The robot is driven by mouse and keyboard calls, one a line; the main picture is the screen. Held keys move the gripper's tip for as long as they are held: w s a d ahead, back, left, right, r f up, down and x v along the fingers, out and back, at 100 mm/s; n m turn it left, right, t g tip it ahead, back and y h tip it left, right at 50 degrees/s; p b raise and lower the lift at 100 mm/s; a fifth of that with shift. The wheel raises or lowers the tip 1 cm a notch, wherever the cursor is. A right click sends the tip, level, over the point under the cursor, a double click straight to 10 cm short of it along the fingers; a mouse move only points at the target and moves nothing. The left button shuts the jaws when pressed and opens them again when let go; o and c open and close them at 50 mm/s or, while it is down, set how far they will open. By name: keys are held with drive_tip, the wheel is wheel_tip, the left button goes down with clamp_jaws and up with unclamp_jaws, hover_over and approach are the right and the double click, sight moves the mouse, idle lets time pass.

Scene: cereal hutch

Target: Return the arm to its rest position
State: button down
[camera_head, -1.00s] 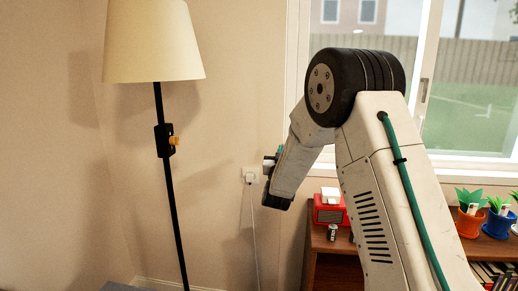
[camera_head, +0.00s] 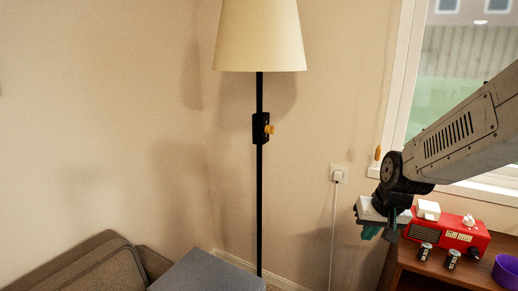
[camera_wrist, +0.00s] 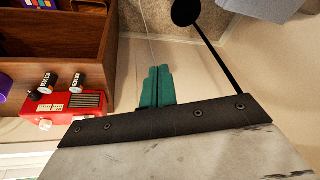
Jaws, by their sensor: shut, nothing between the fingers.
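My gripper (camera_head: 371,231) hangs at the end of my pale arm at the right of the head view, left of the wooden hutch and the red radio. Its teal fingers (camera_wrist: 155,88) are together and empty in the wrist view. The arm comes in from the right edge, passes in front of the window and bends down at a dark joint. The far part of the arm is outside the head view.
The red radio (camera_head: 452,235) stands on the wooden hutch (camera_head: 417,267), with small cylinders and a purple bowl (camera_head: 506,270) near it. A floor lamp (camera_head: 260,160) stands left of my gripper. A grey sofa (camera_head: 107,267) is at lower left.

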drive_tip(key=s+r+g, duration=0.1)
drive_tip(key=s+r, duration=0.4)
drive_tip(key=s, duration=0.8)
drive_tip(key=s+r+n+g, duration=0.1)
drive_tip(key=s+r, duration=0.3)
drive_tip(key=s, duration=0.8)
drive_tip(key=shift+s+a+r+h, duration=0.25)
drive_tip(key=shift+s+r+h, duration=0.05)
drive_tip(key=shift+s+r, duration=0.1)
